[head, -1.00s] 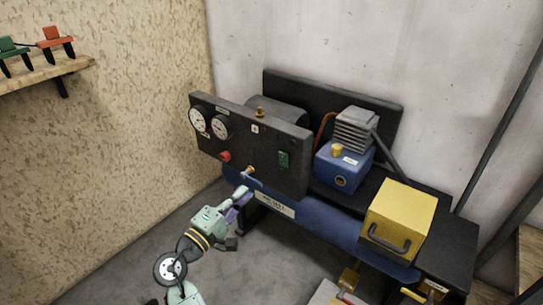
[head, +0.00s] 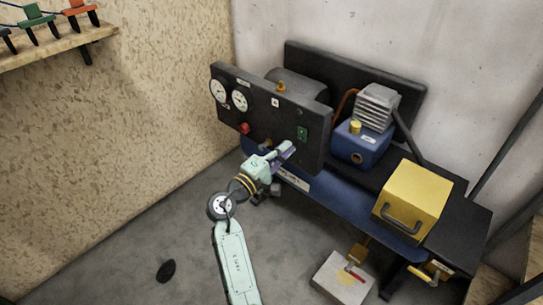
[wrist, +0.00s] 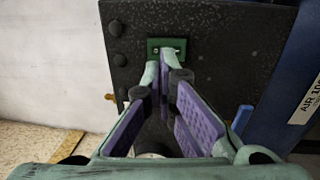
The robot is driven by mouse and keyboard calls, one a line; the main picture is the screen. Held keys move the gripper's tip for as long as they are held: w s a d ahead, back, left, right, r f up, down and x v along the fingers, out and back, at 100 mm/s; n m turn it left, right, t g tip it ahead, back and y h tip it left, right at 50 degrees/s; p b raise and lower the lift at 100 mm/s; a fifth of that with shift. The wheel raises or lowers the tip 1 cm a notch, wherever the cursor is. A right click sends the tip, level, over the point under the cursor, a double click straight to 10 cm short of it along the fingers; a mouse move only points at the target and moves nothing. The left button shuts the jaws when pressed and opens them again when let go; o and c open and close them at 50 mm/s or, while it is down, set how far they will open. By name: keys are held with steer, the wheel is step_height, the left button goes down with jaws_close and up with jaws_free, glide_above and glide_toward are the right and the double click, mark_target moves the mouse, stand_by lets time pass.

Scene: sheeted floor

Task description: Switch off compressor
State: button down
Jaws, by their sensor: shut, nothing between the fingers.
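The compressor has a black front panel (head: 262,105) above a long blue tank (head: 345,208). On the panel are two round gauges, a red knob (head: 244,128) and a small green switch plate (head: 302,133). My gripper (head: 288,148) is shut and empty, its fingertips just below and left of the switch plate in the head view. In the wrist view the gripper (wrist: 165,62) points at the panel (wrist: 225,45), and its tips overlap the lower part of the green plate (wrist: 167,44). I cannot tell whether they touch it.
A blue pump with a grey finned head (head: 362,142) and a yellow box (head: 413,198) sit on the compressor's right side. A shelf (head: 55,47) hangs at left. Floor at lower left is mostly clear.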

mark_target(301, 133)
steer(key=shift+p+x, duration=0.6)
steer(key=shift+x, duration=1.8)
steer(key=shift+w, duration=0.1)
steer(key=shift+w+d, duration=0.2)
steer(key=shift+d, duration=0.05)
steer(key=shift+r, duration=0.2)
steer(key=shift+s+a, duration=0.1)
